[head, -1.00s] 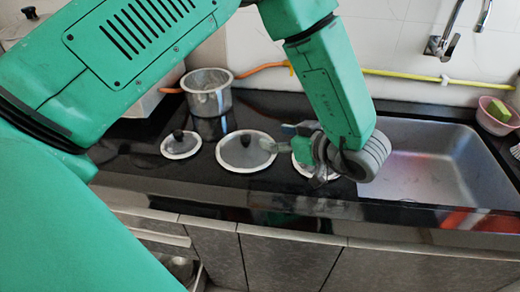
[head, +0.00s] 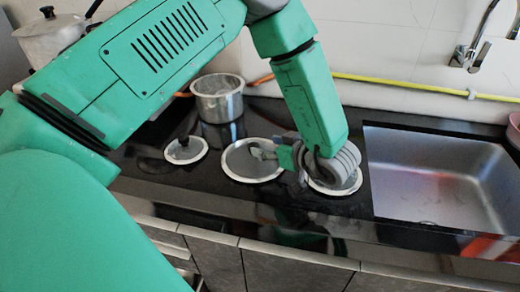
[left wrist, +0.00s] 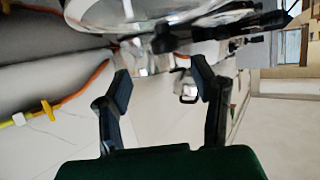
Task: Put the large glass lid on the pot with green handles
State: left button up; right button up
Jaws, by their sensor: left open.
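The large glass lid (head: 240,166), with a pale metal rim, lies flat on the dark counter in the middle of the head view. My left gripper (head: 262,154) is low over the lid's right half, its fingers pointing left. Its near parts and fingers hide the lid's dark knob. In the left wrist view the left gripper (left wrist: 163,88) is open, fingers well apart, with a round glass rim along the top. I cannot tell whether a finger touches the knob. No green pot handles show; an open metal pot (head: 218,103) stands behind the lid. My right gripper is not in view.
A smaller lid (head: 184,151) lies to the left, and another lid (head: 350,186) lies partly under my left wrist. A lidded pot (head: 45,42) stands at the upper left. The steel sink (head: 440,180) is at right. A yellow hose (head: 400,86) runs along the wall.

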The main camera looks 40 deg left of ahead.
aim_at(254, 145)
pick_arm(q)
jog(key=x, duration=0.6)
jog(key=shift+s+f, duration=0.2)
jog(key=shift+s, duration=0.2)
jog(key=shift+d+r, duration=0.1)
jog(key=shift+d, duration=0.05)
jog(key=shift+c, duration=0.3)
jog(key=shift+d+r, duration=0.1)
jog(key=shift+d, duration=0.05)
grip_shut()
